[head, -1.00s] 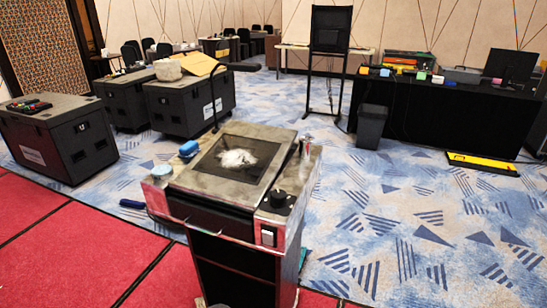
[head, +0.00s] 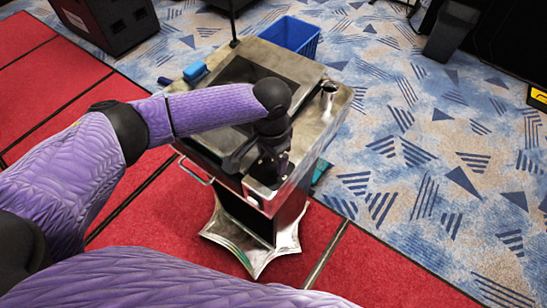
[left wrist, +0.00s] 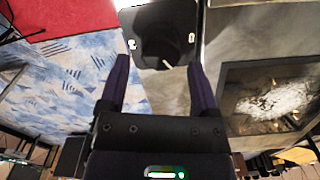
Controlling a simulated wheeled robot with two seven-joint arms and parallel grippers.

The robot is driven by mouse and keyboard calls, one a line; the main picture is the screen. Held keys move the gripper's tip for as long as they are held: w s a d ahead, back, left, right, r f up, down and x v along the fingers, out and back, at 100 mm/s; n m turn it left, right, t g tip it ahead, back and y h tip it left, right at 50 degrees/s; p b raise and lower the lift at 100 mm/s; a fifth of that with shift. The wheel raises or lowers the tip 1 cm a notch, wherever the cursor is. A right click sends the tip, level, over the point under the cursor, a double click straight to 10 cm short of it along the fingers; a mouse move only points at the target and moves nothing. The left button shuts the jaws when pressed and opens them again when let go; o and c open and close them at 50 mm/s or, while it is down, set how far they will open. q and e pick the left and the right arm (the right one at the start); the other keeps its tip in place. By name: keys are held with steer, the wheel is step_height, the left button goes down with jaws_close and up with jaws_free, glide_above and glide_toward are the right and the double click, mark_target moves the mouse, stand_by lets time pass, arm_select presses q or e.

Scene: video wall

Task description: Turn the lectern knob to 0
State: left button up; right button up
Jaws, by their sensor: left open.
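The lectern (head: 312,118) stands in the middle of the head view, with a dark screen panel in its top. My left gripper (head: 270,165) is over its near right corner, pointing down, and hides most of the knob there. In the left wrist view the black round knob (left wrist: 160,42) sits on a dark plate with small white marks that I cannot read. A short white line on the knob points toward the picture bottom, slightly right. My left gripper's fingers (left wrist: 159,63) are apart, one to each side of the knob; I cannot tell whether they touch it. My right gripper is out of view.
A blue bin (head: 290,37) is behind the lectern. A black case (head: 105,22) is at upper left.

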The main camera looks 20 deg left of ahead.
mark_target(272, 163)
arm_select(q)
step_height(272, 163, down, 3)
steer(key=shift+w+f, duration=0.1)
steer(key=shift+w, duration=0.05)
steer(key=shift+f, duration=0.2)
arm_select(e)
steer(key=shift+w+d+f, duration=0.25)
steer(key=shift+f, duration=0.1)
arm_select(q)
steer(key=shift+c, duration=0.2)
